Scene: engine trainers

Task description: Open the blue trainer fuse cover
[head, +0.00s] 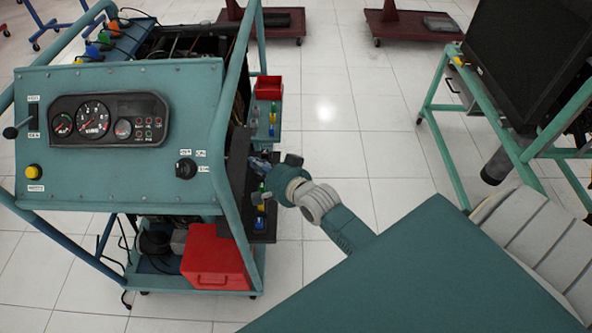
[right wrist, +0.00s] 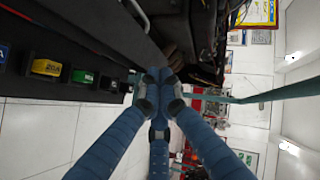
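The blue trainer (head: 120,185) stands at the left in the head view, with its gauge panel facing me. A dark flat panel, which looks like the fuse cover (head: 237,160), is on its right side. In the right wrist view the dark panel (right wrist: 85,35) slants across the upper left, beside a row of coloured fuses (right wrist: 46,67). My right gripper (head: 264,160) is beside the panel; in the wrist view its fingertips (right wrist: 160,84) meet near the panel's edge. I see nothing clearly held between them. The cover's hinge is not clear. My left gripper is not in view.
A red box (head: 215,262) sits on the trainer's lower shelf, and a small red bin (head: 269,88) is at its right side. A green frame with a dark screen (head: 525,50) stands at the right.

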